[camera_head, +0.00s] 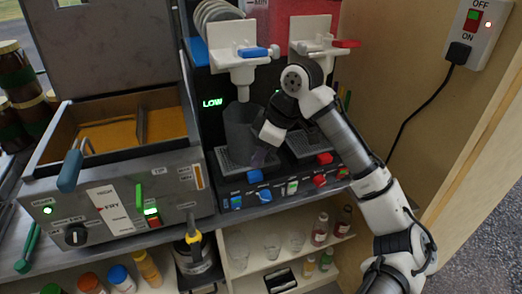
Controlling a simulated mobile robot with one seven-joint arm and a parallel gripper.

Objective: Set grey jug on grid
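The grey jug (238,128) is upright under the left white dispenser nozzle (241,76). Its base is over or on the left grid (228,162) of the dark drinks machine; I cannot tell whether it touches. My gripper (258,153) is at the jug's lower right side, pointing down and left over the grid. The fingertips are small and partly hidden, so I cannot tell whether they close on the jug or only sit beside it. A second grid (308,146) lies to the right, partly behind my arm.
A fryer (120,196) with an open lid stands left of the machine. A blue lever (254,52) and a red lever (346,44) sit on the dispensers. A power switch box (474,30) is on the right wall. Bottles and glasses fill the shelf below.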

